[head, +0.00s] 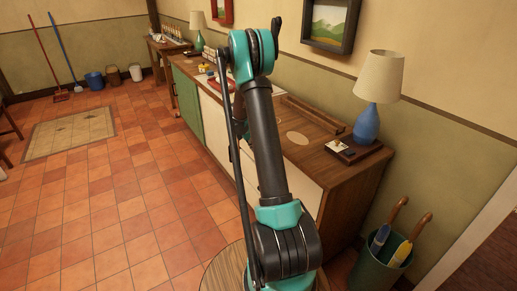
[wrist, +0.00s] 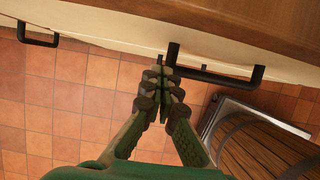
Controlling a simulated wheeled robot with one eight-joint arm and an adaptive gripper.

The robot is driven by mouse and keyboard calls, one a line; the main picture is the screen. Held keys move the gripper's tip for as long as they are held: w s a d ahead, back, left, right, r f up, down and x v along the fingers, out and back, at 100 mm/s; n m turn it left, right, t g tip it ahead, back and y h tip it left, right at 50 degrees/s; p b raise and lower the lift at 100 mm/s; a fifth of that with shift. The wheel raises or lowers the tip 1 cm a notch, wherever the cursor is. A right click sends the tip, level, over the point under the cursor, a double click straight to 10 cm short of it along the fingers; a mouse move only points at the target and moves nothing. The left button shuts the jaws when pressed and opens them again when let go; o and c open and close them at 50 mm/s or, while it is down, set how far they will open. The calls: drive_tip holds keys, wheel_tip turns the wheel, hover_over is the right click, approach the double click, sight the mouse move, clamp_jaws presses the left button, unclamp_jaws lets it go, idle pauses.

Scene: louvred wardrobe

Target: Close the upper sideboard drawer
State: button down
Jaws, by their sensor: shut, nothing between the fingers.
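The sideboard (head: 318,168) stands along the wall in the head view, with a wooden top and cream and green fronts. My arm hides part of its front. In the wrist view a cream drawer front (wrist: 120,28) runs under the wooden edge, with a black bar handle (wrist: 215,76) on it. My gripper (wrist: 163,76) is shut and empty, its fingertips beside the left end of this handle. I cannot tell whether they touch it. How far the upper drawer stands out is not clear from these views.
A second black handle (wrist: 38,39) is at the left of the wrist view. A blue lamp (head: 366,120) stands on the sideboard's near end. A green bin (head: 380,268) with umbrellas stands at the right.

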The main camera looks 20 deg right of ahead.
drive_tip(key=a+v, duration=0.1)
drive_tip(key=v, duration=0.9)
drive_tip(key=s+a+r+m+t+y, duration=0.1)
drive_tip(key=s+a+r+m, duration=0.15)
drive_tip(key=s, duration=0.25)
drive_tip(key=s+a+r+m, duration=0.1)
drive_tip(key=s+r+m, duration=0.15)
drive_tip(key=s, duration=0.25)
drive_tip(key=s+a+f+m+y, duration=0.1)
drive_tip(key=s+a+m, duration=0.2)
drive_tip(key=s+m, duration=0.2)
drive_tip(key=s+a+f+m+t+y, duration=0.1)
drive_tip(key=s+m, duration=0.4)
drive_tip(key=s, duration=0.7)
drive_tip(key=s+a+f+m+t+y, duration=0.1)
drive_tip(key=s+a+m, duration=0.3)
drive_tip(key=s, duration=0.5)
drive_tip(key=shift+a+f+m, duration=0.25)
drive_tip(key=shift+a+m, duration=0.1)
drive_tip(key=shift+m, duration=0.25)
drive_tip(key=shift+s, duration=0.1)
